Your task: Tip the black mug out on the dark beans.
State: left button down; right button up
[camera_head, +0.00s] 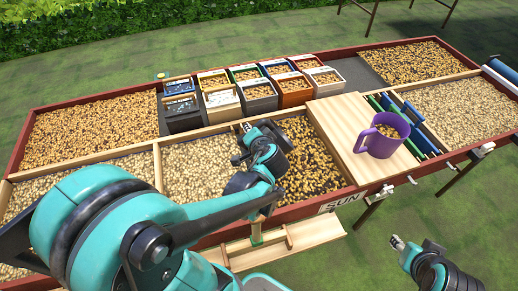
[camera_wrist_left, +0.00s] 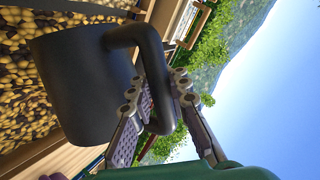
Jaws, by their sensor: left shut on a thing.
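My left gripper (camera_head: 262,150) is over the drying table, by the left edge of the dark beans (camera_head: 308,165). In the left wrist view it is shut on the handle of the black mug (camera_wrist_left: 80,85), one finger on each side. The mug is tipped far over, handle side up, above a bed of mixed dark and pale beans (camera_wrist_left: 22,60). Its mouth is not seen, and I cannot tell whether anything is in it. In the head view I cannot clearly make out the mug from the gripper. My right gripper (camera_head: 398,243) is off the table's front, apart from everything.
A purple mug (camera_head: 383,135) with beans stands on the wooden board (camera_head: 338,118) right of the dark beans. Several small boxes (camera_head: 258,98) stand behind. Pale beans (camera_head: 198,165) lie left. A wooden tray (camera_head: 315,232) juts out in front. Blue and green tools lie beside the board.

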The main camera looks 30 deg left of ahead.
pick_arm(q)
jog(key=shift+s+a+f+n+t+b, duration=0.45)
jog(key=shift+s+f, duration=0.15)
jog(key=shift+f, duration=0.2)
